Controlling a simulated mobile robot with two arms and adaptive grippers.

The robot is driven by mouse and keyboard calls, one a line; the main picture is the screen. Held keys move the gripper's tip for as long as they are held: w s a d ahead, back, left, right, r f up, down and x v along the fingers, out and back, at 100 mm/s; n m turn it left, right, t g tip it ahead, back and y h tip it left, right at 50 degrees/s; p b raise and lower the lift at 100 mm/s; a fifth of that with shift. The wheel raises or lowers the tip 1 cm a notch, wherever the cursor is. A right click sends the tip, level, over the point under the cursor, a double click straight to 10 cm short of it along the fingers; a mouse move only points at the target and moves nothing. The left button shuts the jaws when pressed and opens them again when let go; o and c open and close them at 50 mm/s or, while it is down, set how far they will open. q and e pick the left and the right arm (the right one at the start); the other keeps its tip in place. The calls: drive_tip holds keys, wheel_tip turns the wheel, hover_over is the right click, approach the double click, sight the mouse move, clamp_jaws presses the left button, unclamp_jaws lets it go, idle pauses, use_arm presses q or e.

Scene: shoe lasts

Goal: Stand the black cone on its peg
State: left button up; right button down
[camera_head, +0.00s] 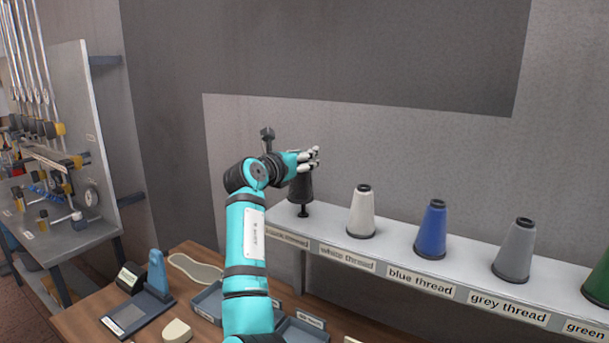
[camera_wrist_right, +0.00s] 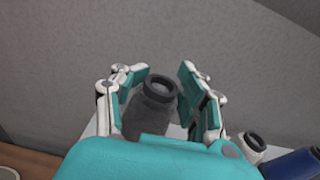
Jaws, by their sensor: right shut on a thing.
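The black cone (camera_head: 300,190) is upright at the left end of the shelf. In the head view my right gripper (camera_head: 312,159) is at its top. In the right wrist view the fingers of my right gripper (camera_wrist_right: 165,98) are on both sides of the black cone (camera_wrist_right: 148,113), shut on it; its open top ring shows between them. A short dark peg (camera_head: 304,211) shows just under the cone, its foot on the shelf. The cone's lower edge is above the peg's foot; whether the peg's tip is inside the cone I cannot tell. My left gripper is not in view.
The shelf (camera_head: 395,257) carries white (camera_head: 362,212), blue (camera_head: 431,229), grey (camera_head: 514,250) and green (camera_head: 599,281) cones to the right, above name labels. The wall is close behind. A wooden table (camera_head: 85,321) with trays and tools lies below.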

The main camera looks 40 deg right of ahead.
sight(305, 173)
drive_tip(key=shift+w+d+f, duration=0.1)
drive_tip(key=shift+d+f, duration=0.2)
drive_tip(key=shift+f, duration=0.55)
drive_tip(key=f+p, duration=0.1)
drive_tip(key=f, duration=0.2)
drive_tip(key=shift+d, duration=0.2)
drive_tip(key=shift+a, duration=0.1)
drive_tip(key=c, duration=1.3)
unclamp_jaws()
drive_tip(key=shift+f, duration=0.15)
drive_tip(key=o, duration=0.7)
drive_tip(key=shift+c, duration=0.2)
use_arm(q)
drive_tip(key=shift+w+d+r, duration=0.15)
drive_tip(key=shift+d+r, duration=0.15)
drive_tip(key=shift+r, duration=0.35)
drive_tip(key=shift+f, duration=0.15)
